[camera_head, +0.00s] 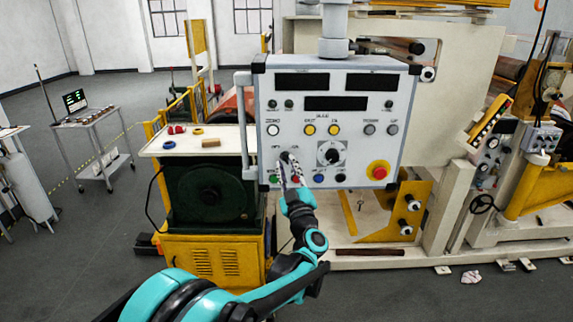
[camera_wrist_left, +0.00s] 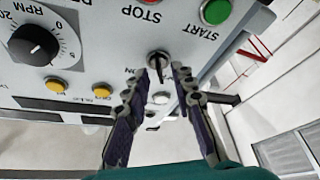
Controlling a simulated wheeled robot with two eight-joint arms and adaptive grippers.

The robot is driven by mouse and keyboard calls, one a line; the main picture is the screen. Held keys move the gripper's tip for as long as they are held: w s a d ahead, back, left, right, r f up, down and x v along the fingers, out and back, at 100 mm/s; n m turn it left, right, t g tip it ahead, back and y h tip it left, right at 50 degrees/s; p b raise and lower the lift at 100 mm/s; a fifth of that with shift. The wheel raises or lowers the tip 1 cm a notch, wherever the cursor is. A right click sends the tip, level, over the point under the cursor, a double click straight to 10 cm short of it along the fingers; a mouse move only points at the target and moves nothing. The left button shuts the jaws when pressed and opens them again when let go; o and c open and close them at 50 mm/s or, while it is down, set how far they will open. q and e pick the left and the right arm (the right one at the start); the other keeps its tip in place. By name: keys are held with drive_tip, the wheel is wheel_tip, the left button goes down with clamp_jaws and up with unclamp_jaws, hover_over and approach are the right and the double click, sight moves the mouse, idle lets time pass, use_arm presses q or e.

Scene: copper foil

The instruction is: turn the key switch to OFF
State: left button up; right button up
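The key switch (camera_wrist_left: 158,59) is a round metal lock on the grey control panel (camera_head: 349,132), near the green START button (camera_wrist_left: 215,11) and the red STOP button (camera_wrist_left: 152,12). An ON label shows beside it in the wrist view; its exact key angle is unclear. My left gripper (camera_wrist_left: 162,70) is at the panel with its fingertips apart, one on each side of the switch. Contact with the key cannot be told. In the head view my left gripper (camera_head: 289,162) covers part of the switch area at the panel's lower left. My right gripper is not in view.
A black RPM dial (camera_head: 330,153), a large red emergency button (camera_head: 378,170) on yellow and several small buttons share the panel. A metal side handle (camera_head: 244,125) stands at its left edge. A white-topped table (camera_head: 185,147) with small items is behind left.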

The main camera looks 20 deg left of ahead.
use_arm(q)
drive_tip(key=v, duration=1)
drive_tip(key=shift+s, duration=0.2)
drive_tip(key=shift+d+f, duration=0.15)
